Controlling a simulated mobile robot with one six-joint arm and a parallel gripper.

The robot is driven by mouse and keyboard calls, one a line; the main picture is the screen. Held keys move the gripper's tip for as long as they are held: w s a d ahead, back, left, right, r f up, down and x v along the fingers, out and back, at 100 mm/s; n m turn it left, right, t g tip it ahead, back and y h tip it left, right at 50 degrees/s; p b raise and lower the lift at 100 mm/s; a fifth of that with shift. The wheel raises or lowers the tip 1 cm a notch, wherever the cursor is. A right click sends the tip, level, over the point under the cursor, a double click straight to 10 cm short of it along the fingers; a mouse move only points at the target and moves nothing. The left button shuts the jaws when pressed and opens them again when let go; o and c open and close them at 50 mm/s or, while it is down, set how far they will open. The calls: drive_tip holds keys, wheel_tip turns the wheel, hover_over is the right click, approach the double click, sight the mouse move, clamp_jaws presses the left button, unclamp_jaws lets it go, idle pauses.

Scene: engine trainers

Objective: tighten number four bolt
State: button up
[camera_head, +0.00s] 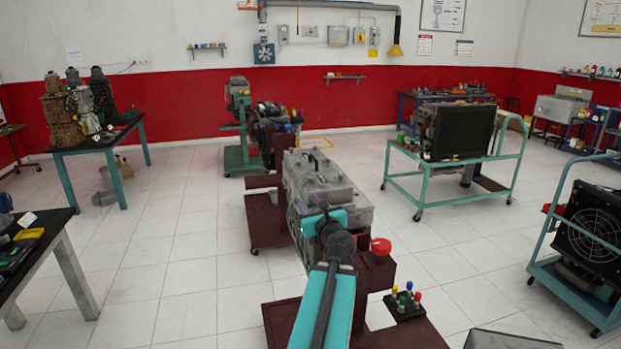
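A grey engine block (325,188) sits on a dark red stand (378,280) in the middle of the room, right in front of me. Its top is a flat grey cover with a dark handle-like part. My teal and dark arm reaches from the bottom edge up to the near end of the engine and covers part of it. My gripper cannot be made out; it seems hidden by the arm. I cannot tell whether it touches the engine. No single bolt or number can be made out at this size.
A red cap (381,246) and a small black block with coloured knobs (405,304) are right of the arm. Teal carts (452,183) stand at right, another engine (270,125) behind. Workbenches (62,240) line the left. White tiled floor is open on both sides.

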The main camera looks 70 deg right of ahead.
drive_tip(key=shift+m+g+h, duration=0.3)
drive_tip(key=shift+m+h, duration=0.3)
drive_tip(key=shift+m, duration=0.2)
drive_tip(key=s+r, duration=0.1)
drive_tip(key=s, duration=0.1)
drive_tip(key=s+d+r, duration=0.1)
drive_tip(key=r, duration=0.1)
drive_tip(key=shift+s, duration=0.4)
drive_tip(key=shift+w, duration=0.2)
